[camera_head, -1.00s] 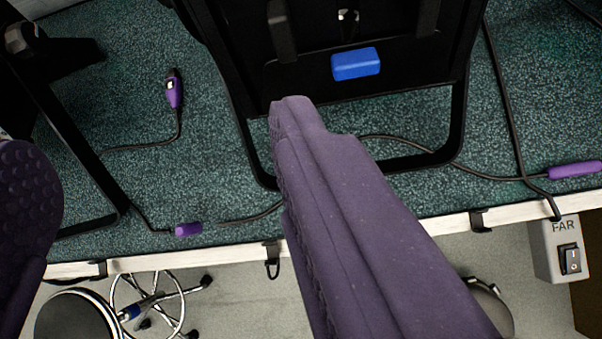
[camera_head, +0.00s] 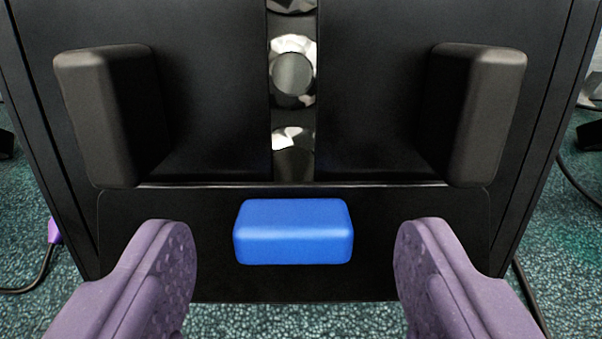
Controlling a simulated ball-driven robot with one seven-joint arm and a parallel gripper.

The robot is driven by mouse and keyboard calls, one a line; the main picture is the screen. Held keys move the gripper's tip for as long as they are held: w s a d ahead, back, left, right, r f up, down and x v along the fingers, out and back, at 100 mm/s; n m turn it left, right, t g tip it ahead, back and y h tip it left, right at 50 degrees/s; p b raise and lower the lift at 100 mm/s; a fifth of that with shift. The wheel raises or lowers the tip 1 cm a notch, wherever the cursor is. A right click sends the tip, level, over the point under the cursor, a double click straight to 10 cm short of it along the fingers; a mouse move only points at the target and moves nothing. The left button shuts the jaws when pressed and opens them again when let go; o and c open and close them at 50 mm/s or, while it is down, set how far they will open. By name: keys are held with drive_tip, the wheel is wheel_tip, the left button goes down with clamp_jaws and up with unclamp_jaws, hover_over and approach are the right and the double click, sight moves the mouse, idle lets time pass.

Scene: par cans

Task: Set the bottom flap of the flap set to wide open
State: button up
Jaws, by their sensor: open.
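The bottom flap (camera_head: 370,275) is a black panel along the lower edge of a black fixture. A blue block-shaped grip (camera_head: 293,231) sits on its middle. My gripper (camera_head: 295,258) is open, with one purple finger left of the blue grip and one right of it. There is a clear gap on both sides, and I see no contact. How far the flap stands open is hard to tell from this straight-on view.
Two black side flaps or blocks stand out at the left (camera_head: 110,115) and right (camera_head: 477,115) above the bottom flap. A shiny lamp strip (camera_head: 293,80) runs between them. Green speckled carpet (camera_head: 250,320) and a cable (camera_head: 35,275) lie below and beside.

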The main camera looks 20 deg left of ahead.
drive_tip(key=shift+x, duration=0.8)
drive_tip(key=c, duration=1.1)
drive_tip(key=shift+o, duration=0.2)
drive_tip(key=shift+s+f+b, duration=0.1)
drive_tip(key=shift+f+b, duration=0.05)
drive_tip(key=shift+b, duration=0.3)
